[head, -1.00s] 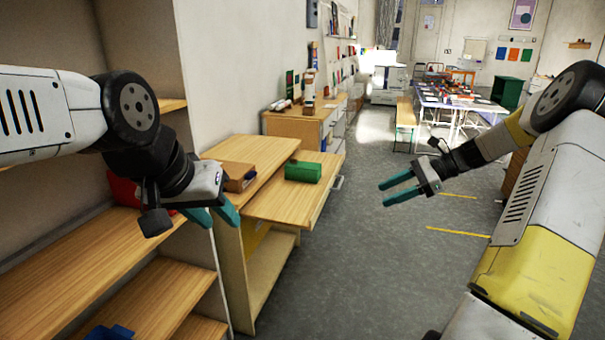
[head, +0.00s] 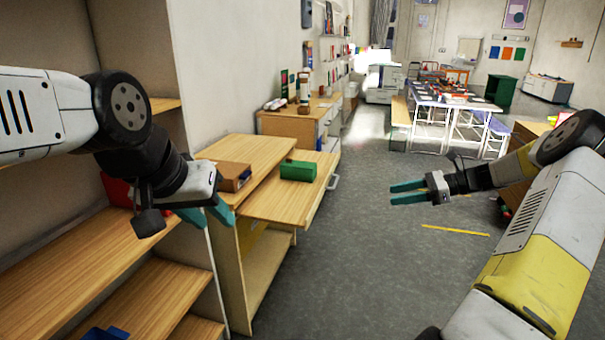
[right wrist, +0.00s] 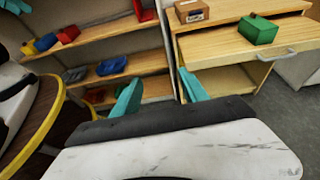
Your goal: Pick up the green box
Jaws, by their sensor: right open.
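The green box (head: 298,170) sits on the pulled-out wooden board (head: 270,208) of a low cabinet in the head view. It also shows in the right wrist view (right wrist: 258,30), at the upper right, with a small knob on top. My right gripper (head: 392,193) is open and empty, over the floor to the right of the box and apart from it. Its teal fingers show in the right wrist view (right wrist: 160,94) with nothing between them. My left gripper (head: 208,218) is at the left, in front of the shelves and apart from the box. Its fingers look spread and empty.
A brown box (head: 232,175) sits on the cabinet top left of the green box. Wooden shelves (head: 90,260) with bins stand at the left. The board has a metal handle (head: 333,182). The grey floor in the middle is clear.

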